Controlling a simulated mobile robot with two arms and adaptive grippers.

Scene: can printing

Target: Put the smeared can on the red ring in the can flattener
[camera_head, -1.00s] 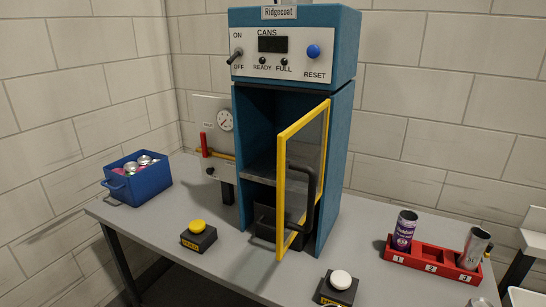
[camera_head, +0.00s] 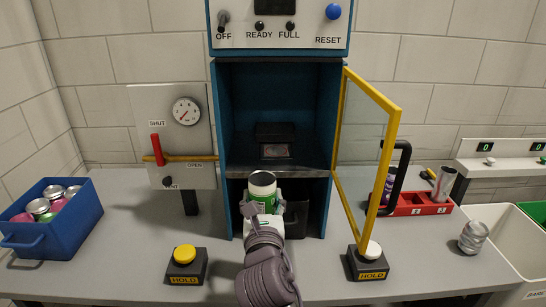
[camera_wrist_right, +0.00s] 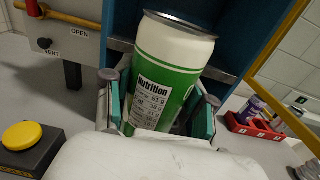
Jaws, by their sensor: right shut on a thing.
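My right gripper (camera_head: 263,205) is shut on a green and white can (camera_head: 262,187), held upright or nearly so in front of the can flattener (camera_head: 224,110). In the right wrist view the can (camera_wrist_right: 165,75) sits between the gripper's pads, tilted in the picture, with a "Nutrition" label facing the camera. I cannot tell for sure whether its print is smeared. The flattener's yellow-framed door (camera_head: 396,125) stands open to the right. Inside, a dark block (camera_head: 276,132) stands above the shelf, with a faint reddish round mark (camera_head: 275,151) at its front. My left gripper is not in view.
A blue bin of cans (camera_head: 50,240) stands left. A yellow-button box (camera_head: 186,270) and white-button box (camera_head: 370,265) flank the front. The door's black handle (camera_head: 394,175) sticks out rightward.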

